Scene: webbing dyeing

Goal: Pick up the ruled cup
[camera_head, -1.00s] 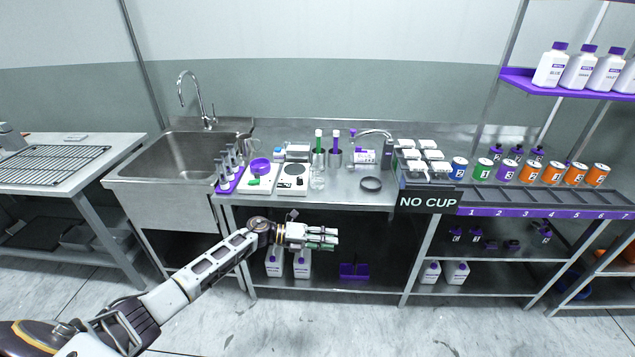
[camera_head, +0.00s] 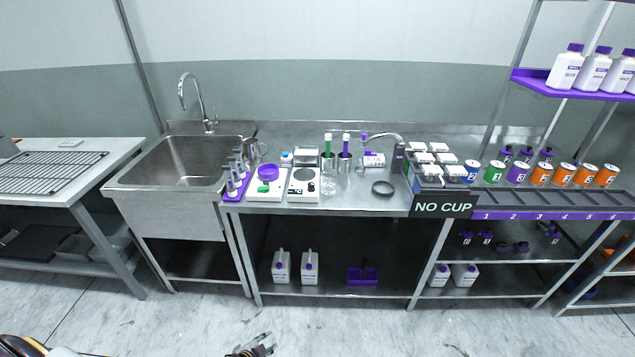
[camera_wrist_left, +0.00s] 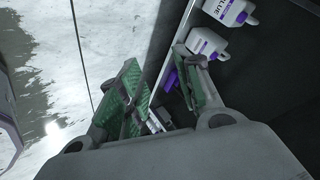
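A clear, upright cup (camera_head: 328,186) stands near the front of the steel bench, right of the white scale. It looks like the ruled cup, but any markings are too small to read. My left gripper (camera_head: 262,347) is low at the bottom edge of the head view, over the floor, well below and in front of the bench. In the left wrist view its green-padded fingers (camera_wrist_left: 163,85) are spread apart with nothing between them. The cup does not show in the wrist view. My right gripper is not in view.
The scale (camera_head: 303,185) and a dark ring (camera_head: 383,188) flank the cup. Metal holders with green and purple sticks (camera_head: 344,161) stand behind it. White bottles (camera_head: 281,267) stand on the lower shelf. The floor ahead is clear.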

